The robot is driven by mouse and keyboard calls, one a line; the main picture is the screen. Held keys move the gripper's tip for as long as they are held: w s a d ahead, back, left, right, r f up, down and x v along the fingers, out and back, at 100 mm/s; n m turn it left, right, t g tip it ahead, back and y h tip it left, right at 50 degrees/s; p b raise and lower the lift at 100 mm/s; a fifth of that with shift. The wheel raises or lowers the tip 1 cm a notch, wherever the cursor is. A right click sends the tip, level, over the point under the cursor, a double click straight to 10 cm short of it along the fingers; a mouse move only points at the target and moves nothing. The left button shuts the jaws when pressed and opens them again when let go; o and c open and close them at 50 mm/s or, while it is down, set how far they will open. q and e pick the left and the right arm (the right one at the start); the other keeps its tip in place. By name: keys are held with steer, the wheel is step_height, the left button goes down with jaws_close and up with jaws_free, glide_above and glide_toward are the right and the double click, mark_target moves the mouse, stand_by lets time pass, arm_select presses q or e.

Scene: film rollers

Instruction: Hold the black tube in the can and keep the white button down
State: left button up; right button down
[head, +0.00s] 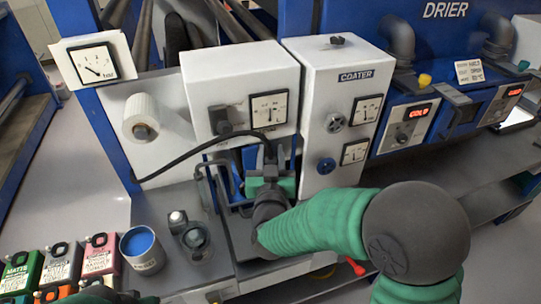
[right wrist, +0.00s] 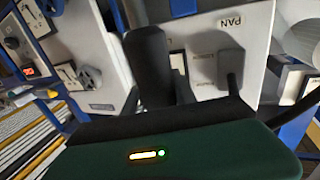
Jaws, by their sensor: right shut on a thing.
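A black tube (head: 190,152) arcs from the left of the coater to my right gripper (head: 268,168), which is shut on its end in front of the coater. The right wrist view shows my green gripper body with dark fingers; the tube's tip is not clear there. A can (head: 141,253) of blue liquid stands on the grey bench at lower left, apart from the right gripper. A small white-topped knob (head: 177,217), perhaps the white button, sits on the bench right of the can. My left gripper (head: 97,293) is low at the left, partly cut off; its jaws are unclear.
Several colored jars (head: 60,264) stand left of the can. A round glass-like cup (head: 195,238) sits below the knob. The white coater (head: 345,100) and the blue drier (head: 440,40) rise behind. A white roll (head: 150,115) sticks out at left.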

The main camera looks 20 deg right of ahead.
step_height(320, 180, up, 6)
steer(key=p, duration=0.4)
steer(key=shift+r, duration=0.2)
